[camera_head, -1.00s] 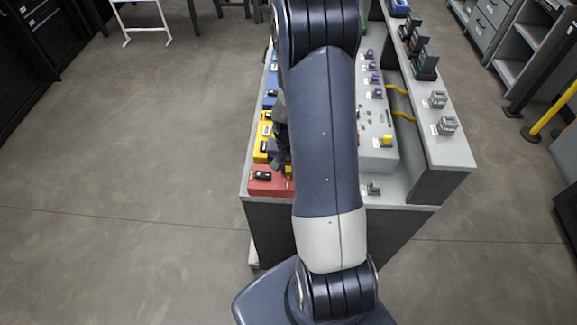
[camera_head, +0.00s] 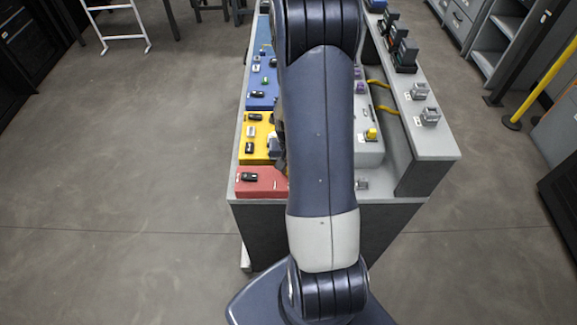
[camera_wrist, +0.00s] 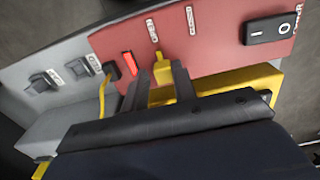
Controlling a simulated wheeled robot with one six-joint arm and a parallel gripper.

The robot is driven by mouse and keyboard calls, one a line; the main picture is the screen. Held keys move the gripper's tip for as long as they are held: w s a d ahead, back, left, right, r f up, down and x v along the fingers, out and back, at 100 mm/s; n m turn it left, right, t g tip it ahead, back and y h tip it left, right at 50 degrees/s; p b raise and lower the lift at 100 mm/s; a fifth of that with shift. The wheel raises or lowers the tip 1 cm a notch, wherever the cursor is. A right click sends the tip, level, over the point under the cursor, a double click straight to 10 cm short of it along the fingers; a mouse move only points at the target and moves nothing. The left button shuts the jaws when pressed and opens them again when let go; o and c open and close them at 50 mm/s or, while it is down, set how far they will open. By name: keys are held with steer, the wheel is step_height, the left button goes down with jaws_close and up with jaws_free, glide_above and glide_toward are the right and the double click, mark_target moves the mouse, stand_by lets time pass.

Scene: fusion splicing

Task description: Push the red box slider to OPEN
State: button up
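The red box (camera_head: 262,188) sits at the near left end of the bench top in the head view. Its red face (camera_wrist: 215,45) fills the upper part of the wrist view, with a black rocker switch (camera_wrist: 271,29) at right and a lit red piece (camera_wrist: 129,65) at left. A yellow tab (camera_wrist: 163,64), possibly the slider handle, stands below two small white labels. My gripper (camera_wrist: 161,77) has its two dark fingers apart, close to the red face, with the yellow tab seen between their tips. Contact cannot be told. In the head view my arm mostly hides the gripper.
A yellow box (camera_head: 256,146) and a blue box (camera_head: 261,97) lie behind the red box. A grey box (camera_wrist: 60,75) with black switches adjoins the red box. A yellow cable (camera_wrist: 103,95) runs from a black plug left of my fingers. Floor left of the bench is clear.

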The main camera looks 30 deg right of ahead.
steer(key=shift+o, duration=1.3)
step_height(320, 180, up, 11)
steer(key=shift+b, duration=0.45)
steer(key=shift+f, duration=0.15)
step_height(320, 180, down, 11)
steer(key=shift+r+p, duration=0.2)
steer(key=shift+p, duration=0.25)
steer(key=shift+w+a, duration=0.3)
steer(key=shift+a, duration=0.1)
